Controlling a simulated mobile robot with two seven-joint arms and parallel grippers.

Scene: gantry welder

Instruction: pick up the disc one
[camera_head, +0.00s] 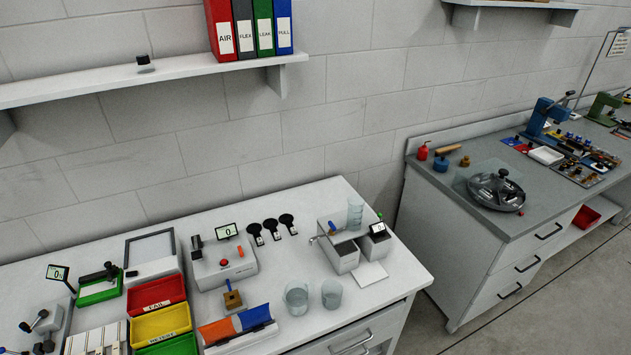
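No object is clearly marked as disc one. Three black round-headed pieces with narrow stems lie in a row on the white bench: a left one (255,229), a middle one (271,225) and a right one (287,220). Their small pale labels are too small to read. A round grey metal disc-shaped fixture (493,194) with a dark knob sits on the grey bench at the right. Neither of my grippers is in view.
The white bench (330,200) carries a grey box with a red button (223,266), red (155,295), yellow (160,324) and green bins, clear beakers (296,298) and a twin-tank unit (338,250). A shelf (150,78) holds binders. A floor gap separates the benches.

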